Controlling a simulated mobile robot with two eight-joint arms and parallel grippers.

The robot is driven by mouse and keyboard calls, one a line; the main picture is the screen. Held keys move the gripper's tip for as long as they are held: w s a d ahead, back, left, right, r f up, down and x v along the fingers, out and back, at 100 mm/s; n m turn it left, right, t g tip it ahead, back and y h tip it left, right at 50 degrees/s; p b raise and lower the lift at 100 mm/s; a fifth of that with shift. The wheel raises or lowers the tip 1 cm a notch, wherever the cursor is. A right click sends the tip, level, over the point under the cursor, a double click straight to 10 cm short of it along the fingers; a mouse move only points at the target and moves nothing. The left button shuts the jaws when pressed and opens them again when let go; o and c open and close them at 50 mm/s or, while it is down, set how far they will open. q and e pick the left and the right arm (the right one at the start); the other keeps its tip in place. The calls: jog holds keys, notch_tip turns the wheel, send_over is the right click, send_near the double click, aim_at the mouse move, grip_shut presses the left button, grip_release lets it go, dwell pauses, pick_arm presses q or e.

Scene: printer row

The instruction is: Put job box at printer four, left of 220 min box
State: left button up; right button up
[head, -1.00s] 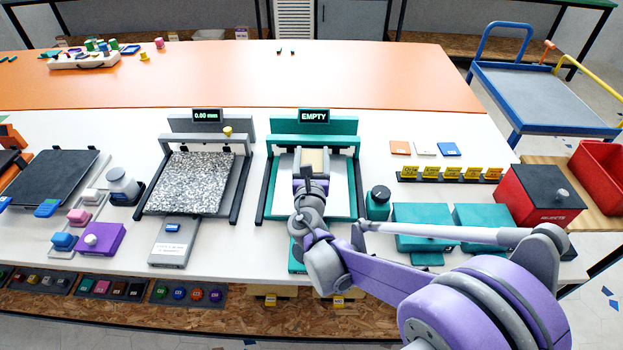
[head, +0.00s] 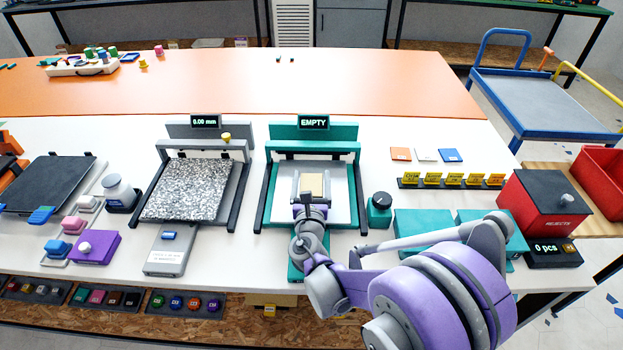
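A small tan box (head: 313,185), which may be the job box, is between the grey fingers of my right gripper (head: 313,190), over the light plate of the teal printer (head: 343,212). The fingers lie along its left and right sides and appear shut on it. I cannot tell whether the box touches the plate. The teal printer's display (head: 313,122) reads EMPTY. I can read no 220 min label on any box. My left gripper is not in view.
A grey printer (head: 187,190) with a speckled plate stands to the left. To the right are a teal knobbed block (head: 380,210), teal flat boxes (head: 420,222), a row of yellow tags (head: 452,181) and a red rejects box (head: 545,205). My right arm covers the front right table edge.

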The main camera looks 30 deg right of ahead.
jog(key=shift+o, duration=0.7)
jog(key=shift+r, duration=0.15)
